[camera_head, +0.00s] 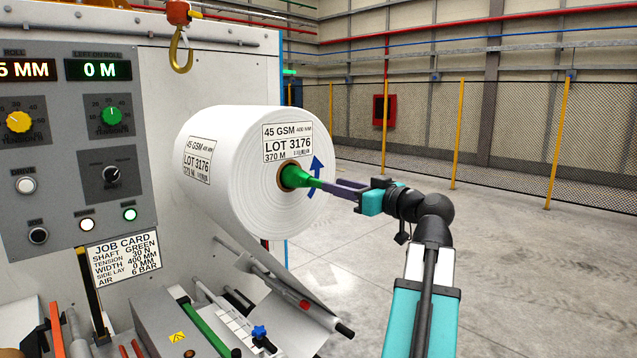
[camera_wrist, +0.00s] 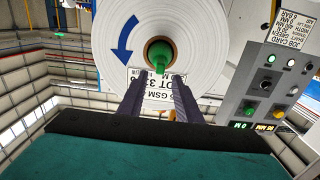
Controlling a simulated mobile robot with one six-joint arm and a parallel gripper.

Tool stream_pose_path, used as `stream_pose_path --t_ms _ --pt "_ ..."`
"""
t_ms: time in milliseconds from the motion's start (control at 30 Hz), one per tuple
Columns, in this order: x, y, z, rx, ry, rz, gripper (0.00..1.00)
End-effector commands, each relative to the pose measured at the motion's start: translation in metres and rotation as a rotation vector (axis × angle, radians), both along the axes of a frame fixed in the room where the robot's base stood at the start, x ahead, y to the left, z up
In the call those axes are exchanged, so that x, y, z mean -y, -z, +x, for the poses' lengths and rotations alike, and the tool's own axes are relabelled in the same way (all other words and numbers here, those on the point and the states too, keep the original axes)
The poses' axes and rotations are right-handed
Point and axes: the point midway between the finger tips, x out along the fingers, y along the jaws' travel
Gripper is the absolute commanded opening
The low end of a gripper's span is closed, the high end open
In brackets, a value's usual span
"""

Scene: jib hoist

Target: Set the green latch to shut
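A green tapered piece (camera_head: 300,180) sticks out of the core of a white paper roll (camera_head: 235,150). I cannot tell for sure whether it is the green latch or a shaft end. It also shows in the wrist view (camera_wrist: 159,54), straight ahead. My gripper (camera_head: 328,187) is in front of the roll, its fingers pointing at the narrow end of this piece. In the wrist view the fingers (camera_wrist: 159,82) are apart, with the green tip at or just beyond the gap between them. No contact is visible. A green bar (camera_head: 205,328) lies on the machine at the lower left.
A control panel (camera_head: 75,140) and a job card (camera_head: 122,262) are at the left. A yellow hook (camera_head: 181,52) hangs above the roll. A roller with a black end (camera_head: 342,328) juts out below the roll. The floor (camera_head: 540,270) at the right is clear up to the fence.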

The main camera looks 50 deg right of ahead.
Motion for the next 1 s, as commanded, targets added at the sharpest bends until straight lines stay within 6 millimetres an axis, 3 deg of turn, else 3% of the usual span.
stream_pose_path --t_ms 433,900,1000 --pt "0.004 -0.001 0.049 0.0 0.0 0.0 0.31" --pt "0.005 0.0 0.055 0.0 0.002 0.0 0.31" --pt "0.005 0.0 0.055 0.0 0.002 0.0 0.14"
